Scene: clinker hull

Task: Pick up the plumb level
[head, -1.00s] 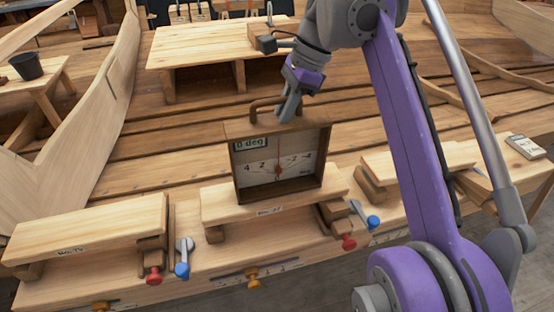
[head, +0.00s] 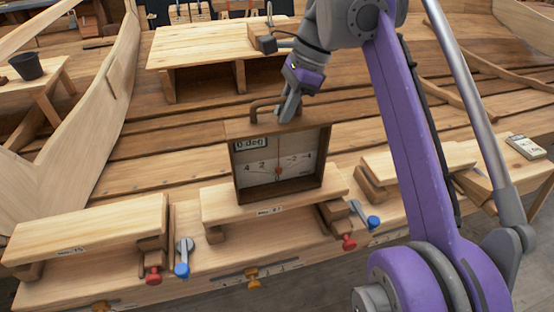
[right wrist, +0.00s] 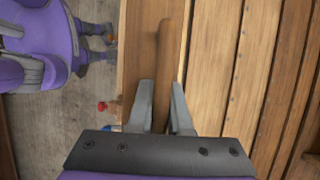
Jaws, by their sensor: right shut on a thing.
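The plumb level (head: 278,165) is a wooden box with a white dial face, a needle and a "0 deg" display. It stands upright on or just over the middle plank (head: 225,208); I cannot tell whether they touch. My right gripper (head: 285,112) is at its top and shut on its bar handle (head: 262,104). In the right wrist view the handle (right wrist: 163,65) runs between the two grey fingers (right wrist: 160,105). The level's top (right wrist: 138,50) shows below the handle. My left gripper is not in view.
Similar planks on blocks stand at left (head: 85,232) and right (head: 415,160). Red knobs (head: 153,275) and blue-ended levers (head: 182,258) sit by the planks. A raised wooden bench (head: 205,45) stands behind. A small device (head: 525,146) lies at far right.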

